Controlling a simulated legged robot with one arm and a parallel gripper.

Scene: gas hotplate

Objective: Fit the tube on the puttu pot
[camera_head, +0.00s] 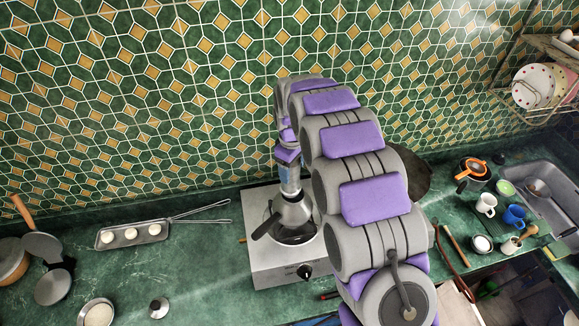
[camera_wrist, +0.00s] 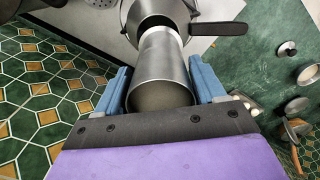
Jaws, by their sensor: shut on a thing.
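The tube (camera_wrist: 162,66) is a grey metal cylinder with a lighter band at its far end. My gripper (camera_wrist: 161,84) is shut on it, with a blue finger on each side. In the head view, the tube (camera_head: 291,186) stands roughly upright, right above the puttu pot (camera_head: 292,214). The pot is silvery with a dark handle and sits on the hotplate. In the wrist view, the tube's banded end is at the pot's (camera_wrist: 131,14) dark mouth. I cannot tell if it is seated or just above. My arm hides the pot's right side in the head view.
The white gas hotplate (camera_head: 268,270) stands on the green counter. A tray (camera_head: 107,239) with white pieces and tongs lies left, with a small lid (camera_head: 158,307) and bowl (camera_head: 97,313) in front. Cups (camera_head: 487,204) and the sink (camera_head: 556,180) are right. The tiled wall is close behind.

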